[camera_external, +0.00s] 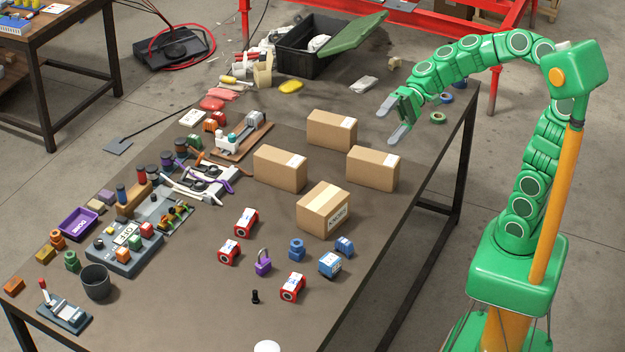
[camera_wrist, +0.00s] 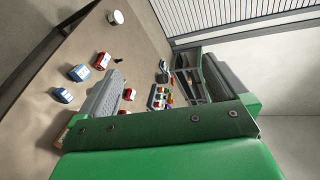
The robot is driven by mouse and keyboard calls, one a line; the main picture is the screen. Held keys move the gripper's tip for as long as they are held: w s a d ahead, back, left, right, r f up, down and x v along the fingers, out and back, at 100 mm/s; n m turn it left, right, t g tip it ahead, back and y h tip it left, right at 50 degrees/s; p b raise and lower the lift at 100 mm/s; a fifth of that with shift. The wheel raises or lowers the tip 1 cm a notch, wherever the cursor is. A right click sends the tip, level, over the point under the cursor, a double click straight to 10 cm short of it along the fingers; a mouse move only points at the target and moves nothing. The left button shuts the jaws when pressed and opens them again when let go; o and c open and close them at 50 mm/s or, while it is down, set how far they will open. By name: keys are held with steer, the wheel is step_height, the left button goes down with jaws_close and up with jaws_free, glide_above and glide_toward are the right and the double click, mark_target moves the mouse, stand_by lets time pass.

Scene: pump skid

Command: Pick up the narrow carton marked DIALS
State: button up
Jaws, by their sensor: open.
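Several brown cartons stand apart on the table in the external view: a rear one (camera_external: 332,131), a left one (camera_external: 279,169), a right one (camera_external: 373,169) and a front one (camera_external: 323,211). The front one has a white label with dark print on its near side, too small to read. The others show pale label patches with no readable text, so I cannot tell which is marked DIALS. My gripper (camera_external: 391,120) is open and empty, above the table right of the rear carton.
Red-and-white blocks (camera_external: 246,222), blue blocks (camera_external: 330,264) and a purple padlock (camera_external: 263,262) lie in front of the cartons. Fixtures and a purple tray (camera_external: 78,223) fill the left side. A black crate (camera_external: 308,50) with a green lid stands at the back.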

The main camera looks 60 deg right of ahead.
steer(key=w+d+r+m+t+y, duration=0.2)
steer(key=w+d+r+m+t, duration=0.2)
steer(key=w, duration=0.4)
steer(key=m+t+h, duration=1.1)
steer(key=m+h, duration=0.4)
steer(key=m, duration=1.2)
glide_above(354, 130)
steer(key=s, duration=0.3)
step_height(354, 130, down, 17)
steer(key=f, duration=2.5)
steer(key=shift+w+d, duration=0.2)
steer(key=shift+d, duration=0.05)
steer(key=shift+w+f, duration=0.1)
steer(key=shift+w, duration=0.7)
steer(key=shift+w+a, duration=0.15)
steer(key=shift+w, duration=1.4)
steer(key=shift+w+a, duration=0.1)
steer(key=shift+w, duration=1.45)
steer(key=shift+c, duration=0.2)
steer(key=c, duration=1.2)
